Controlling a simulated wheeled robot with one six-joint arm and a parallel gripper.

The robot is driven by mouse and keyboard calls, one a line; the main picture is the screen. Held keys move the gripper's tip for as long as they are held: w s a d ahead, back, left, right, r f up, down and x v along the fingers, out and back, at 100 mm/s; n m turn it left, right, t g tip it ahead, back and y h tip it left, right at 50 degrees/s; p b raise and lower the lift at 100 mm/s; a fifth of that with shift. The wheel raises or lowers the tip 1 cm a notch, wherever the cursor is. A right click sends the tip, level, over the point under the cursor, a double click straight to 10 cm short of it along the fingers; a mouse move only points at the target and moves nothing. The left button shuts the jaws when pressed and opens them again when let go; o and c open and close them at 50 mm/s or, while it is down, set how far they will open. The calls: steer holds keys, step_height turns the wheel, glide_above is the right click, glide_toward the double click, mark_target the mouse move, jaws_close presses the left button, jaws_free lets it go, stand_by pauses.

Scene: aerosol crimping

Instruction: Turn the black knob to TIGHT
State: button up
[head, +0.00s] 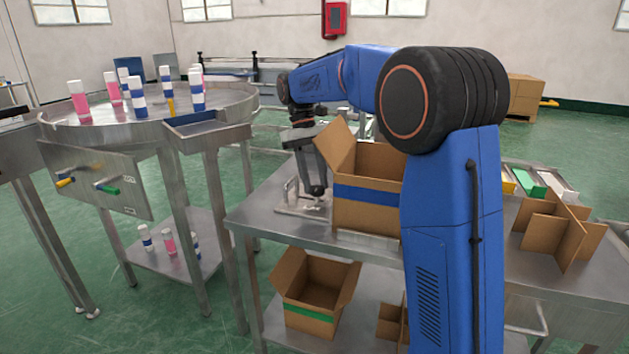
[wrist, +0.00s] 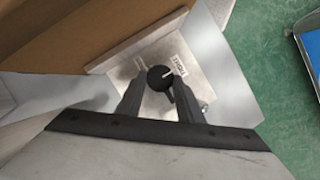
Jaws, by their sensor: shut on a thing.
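The black knob (wrist: 158,79) sits on a pale metal plate (wrist: 123,56) in the wrist view. A white pointer line on its top points right and slightly up, towards the right-hand label (wrist: 179,66). That label's small lettering seems to read TIGHT. A second label (wrist: 139,65) lies to the knob's upper left and is too small to read. My gripper (wrist: 157,98) is shut on the knob, with a finger on either side.
An open cardboard box with a blue band (head: 365,194) stands close beside my gripper on the metal table (head: 262,216). Cardboard dividers (head: 553,233) lie at the right. A round table (head: 225,99) with several cans stands at the left. A green-banded box (head: 310,290) is on the lower shelf.

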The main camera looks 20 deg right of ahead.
stand_by(0.4)
steer(key=o, duration=1.1)
steer(key=shift+c, duration=0.2)
steer(key=v, duration=1.2)
